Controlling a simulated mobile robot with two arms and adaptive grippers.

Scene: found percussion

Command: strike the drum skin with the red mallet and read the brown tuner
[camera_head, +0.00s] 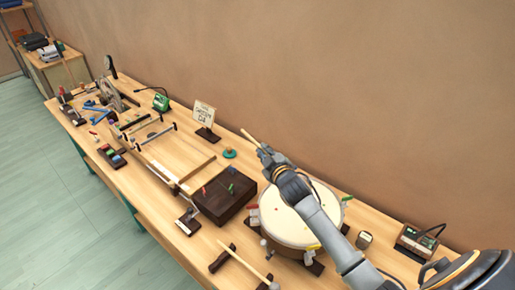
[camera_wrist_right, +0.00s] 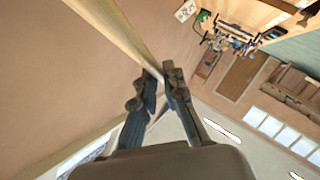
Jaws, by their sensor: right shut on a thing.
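The drum (camera_head: 285,218) stands near the front right of the bench, its round cream skin facing up with colored clamps around the rim. My right gripper (camera_head: 263,151) is above the drum's far side, shut on a pale wooden stick (camera_head: 250,137). The stick also shows between the fingers of the right gripper (camera_wrist_right: 163,80) in the wrist view, where the stick (camera_wrist_right: 118,32) runs out at the top. I see no red head on it. A brown box with a small display, probably the tuner (camera_head: 416,241), stands right of the drum. My left gripper is not in view.
Another wooden-handled mallet (camera_head: 247,264) lies on a dark rest in front of the drum. A dark brown box (camera_head: 224,196) with colored pegs is left of the drum. A sign (camera_head: 204,114), a green device (camera_head: 161,102) and a wooden frame (camera_head: 165,153) stand farther left. The wall is close behind.

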